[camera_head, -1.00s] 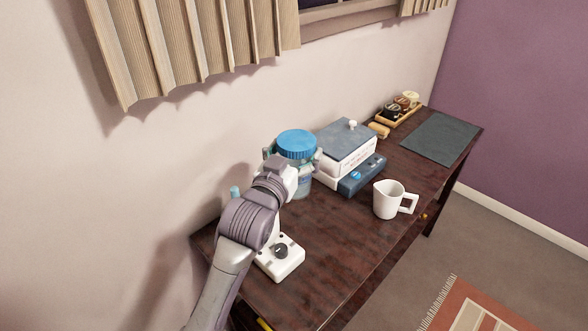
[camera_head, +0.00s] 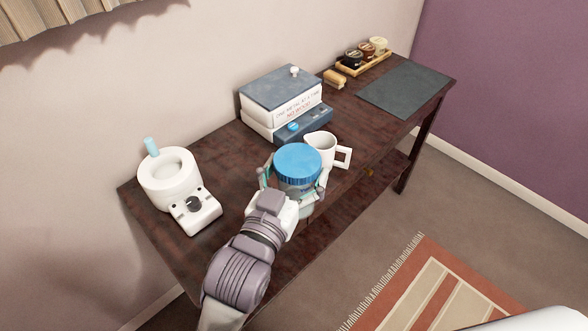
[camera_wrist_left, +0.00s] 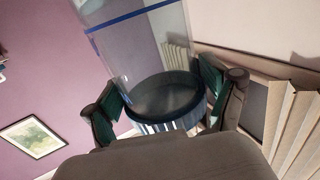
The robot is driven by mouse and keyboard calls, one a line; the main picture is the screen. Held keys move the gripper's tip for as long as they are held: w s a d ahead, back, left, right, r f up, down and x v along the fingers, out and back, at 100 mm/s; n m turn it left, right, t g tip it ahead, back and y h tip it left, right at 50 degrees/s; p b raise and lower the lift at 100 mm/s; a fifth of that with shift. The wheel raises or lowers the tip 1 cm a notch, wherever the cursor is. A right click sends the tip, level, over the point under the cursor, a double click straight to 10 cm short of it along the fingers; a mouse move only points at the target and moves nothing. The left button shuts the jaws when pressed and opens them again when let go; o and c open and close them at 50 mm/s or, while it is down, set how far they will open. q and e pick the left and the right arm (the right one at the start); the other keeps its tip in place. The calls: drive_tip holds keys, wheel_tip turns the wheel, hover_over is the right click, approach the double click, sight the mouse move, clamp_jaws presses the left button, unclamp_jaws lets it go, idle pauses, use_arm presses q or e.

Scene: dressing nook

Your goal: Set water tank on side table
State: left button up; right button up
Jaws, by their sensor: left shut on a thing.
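The water tank (camera_head: 298,168) is a clear container with a ribbed blue lid, held in front of the dark wooden side table (camera_head: 240,160) near its front edge. My left gripper (camera_head: 292,190) is shut on the tank, its fingers on either side. In the left wrist view the clear tank wall (camera_wrist_left: 150,45) with a blue line and its dark round end (camera_wrist_left: 165,98) show between the green finger pads (camera_wrist_left: 158,108). The tank's bottom is hidden in the head view, so I cannot tell how high it is. My right gripper is not in view.
A white mug (camera_head: 322,150) stands just behind the tank. A white device (camera_head: 170,180) with a round opening and knob is at the left end.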

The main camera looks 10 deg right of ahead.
use_arm(q)
drive_tip(key=w+a+f, duration=0.7)
drive_tip(key=w+f, duration=0.2)
drive_tip(key=f, duration=0.1)
drive_tip(key=shift+f, duration=0.3)
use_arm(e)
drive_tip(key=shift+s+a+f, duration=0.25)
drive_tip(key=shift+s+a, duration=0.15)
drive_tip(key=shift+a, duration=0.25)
use_arm(q)
drive_tip(key=shift+a+b, duration=0.1)
drive_tip(key=shift+b, duration=0.2)
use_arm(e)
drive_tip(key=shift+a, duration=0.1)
use_arm(q)
drive_tip(key=shift+f, duration=0.15)
drive_tip(key=o, duration=1.3)
drive_tip(key=shift+f, duration=0.1)
drive_tip(key=shift+o, duration=1.2)
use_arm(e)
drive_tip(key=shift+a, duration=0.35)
